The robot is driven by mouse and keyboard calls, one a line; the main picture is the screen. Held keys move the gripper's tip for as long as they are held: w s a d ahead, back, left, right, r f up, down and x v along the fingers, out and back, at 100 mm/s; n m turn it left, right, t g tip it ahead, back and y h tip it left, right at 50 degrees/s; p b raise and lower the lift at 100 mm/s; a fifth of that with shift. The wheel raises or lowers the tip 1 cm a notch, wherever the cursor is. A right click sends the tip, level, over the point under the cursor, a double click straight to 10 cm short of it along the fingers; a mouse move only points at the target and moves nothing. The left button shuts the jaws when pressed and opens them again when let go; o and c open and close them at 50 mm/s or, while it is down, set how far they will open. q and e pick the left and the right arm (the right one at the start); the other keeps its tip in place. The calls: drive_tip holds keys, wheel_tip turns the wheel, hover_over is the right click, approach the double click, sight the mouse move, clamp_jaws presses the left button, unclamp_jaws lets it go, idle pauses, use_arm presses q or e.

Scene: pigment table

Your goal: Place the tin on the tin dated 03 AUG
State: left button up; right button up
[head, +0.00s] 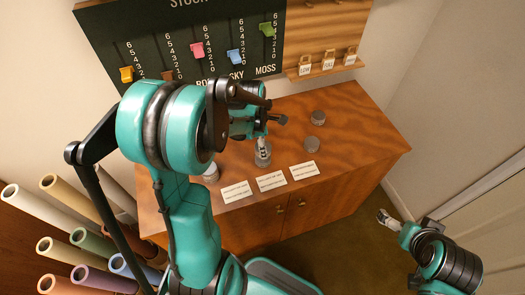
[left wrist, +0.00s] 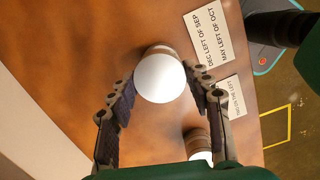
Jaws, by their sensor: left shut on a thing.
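My left gripper (head: 263,143) is over the wooden cabinet top, shut on a grey tin (head: 263,157). In the left wrist view the tin's round white lid (left wrist: 160,78) shows between the two fingers (left wrist: 170,96). I cannot tell whether this tin touches the wood or something under it. A second tin (left wrist: 197,145) stands nearby in the left wrist view. Two more tins stand to the right, one farther back (head: 317,117) and one nearer (head: 312,144). Another pale tin (head: 211,172) is partly hidden by my left arm. No date is readable. My right gripper (head: 384,216) is over the floor, away from the cabinet.
A dark board with coloured sliders (head: 197,50) and a tag rack (head: 328,64) are on the wall. The cabinet top's right side (head: 365,135) is clear.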

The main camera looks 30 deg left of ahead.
use_arm(q)
drive_tip(key=shift+f+b, duration=0.4)
drive_tip(key=shift+f, duration=1.15)
drive_tip(key=shift+f, duration=0.1)
drive_tip(key=o, duration=1.2)
drive_tip(key=shift+c, duration=0.2)
